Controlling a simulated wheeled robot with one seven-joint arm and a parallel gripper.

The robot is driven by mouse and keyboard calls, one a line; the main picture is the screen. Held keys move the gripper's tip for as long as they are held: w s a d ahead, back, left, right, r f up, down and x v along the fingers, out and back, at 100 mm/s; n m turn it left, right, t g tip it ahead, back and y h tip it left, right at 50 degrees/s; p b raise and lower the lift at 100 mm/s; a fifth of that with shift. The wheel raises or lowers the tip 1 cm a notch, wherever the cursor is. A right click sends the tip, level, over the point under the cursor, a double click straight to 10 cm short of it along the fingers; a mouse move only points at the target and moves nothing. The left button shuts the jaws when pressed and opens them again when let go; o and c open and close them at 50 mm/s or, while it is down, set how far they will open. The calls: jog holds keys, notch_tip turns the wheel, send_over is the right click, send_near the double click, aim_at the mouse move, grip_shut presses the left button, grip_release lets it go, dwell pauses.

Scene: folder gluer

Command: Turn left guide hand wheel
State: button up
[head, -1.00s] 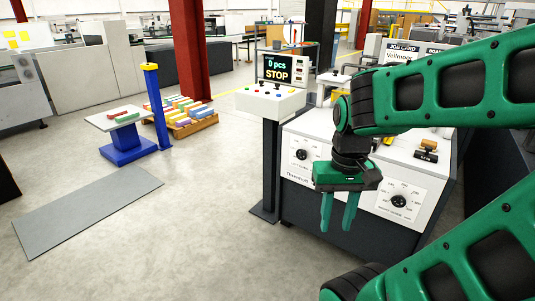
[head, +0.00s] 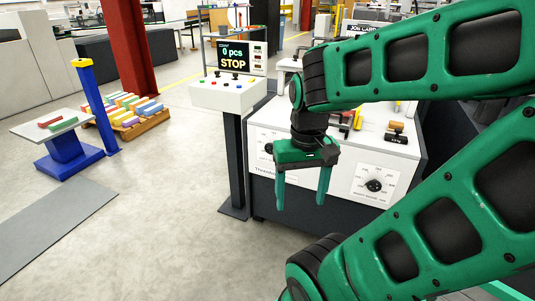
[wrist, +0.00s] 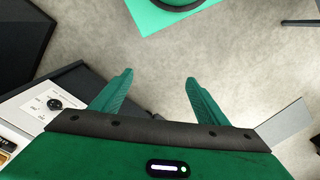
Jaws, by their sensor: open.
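The machine front (head: 330,185) carries two dials with black hand wheels. The left hand wheel (head: 268,148) is partly hidden behind my gripper in the head view. The right hand wheel (head: 374,185) is in plain view on its white scale plate. One black hand wheel on a white plate (wrist: 54,104) also shows at the left in the wrist view; I cannot tell which one. My gripper (head: 301,203) is open and empty, its fingers pointing down in front of the machine. In the wrist view the fingers (wrist: 160,82) are apart with only floor between them.
A control post with a screen reading STOP (head: 235,58) stands left of the machine. A blue stand with a tray (head: 52,128), a pallet of coloured stacks (head: 125,112) and a grey floor mat (head: 50,228) are at the left. The floor before the machine is clear.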

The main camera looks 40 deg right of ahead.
jog(key=w+d+f+m+h, duration=0.3)
jog(key=w+d+f+h, duration=0.1)
jog(key=w+d, duration=0.5)
jog(key=w+d+f+m+g+h, duration=0.1)
jog(key=w+d+f+m+h, duration=0.2)
jog(key=w+d, duration=0.55)
jog(key=w+d+f+m+h, duration=0.4)
jog(key=w+d, duration=0.5)
jog(key=w, duration=0.1)
jog(key=n+t+h, duration=0.3)
jog(key=t+h, duration=0.3)
jog(key=t, duration=0.2)
send_near(270, 150)
jog(key=x, duration=0.8)
jog(key=shift+w+d, duration=0.2)
jog(key=shift+c, duration=0.4)
jog(key=shift+n, duration=0.3)
jog(key=c, duration=1)
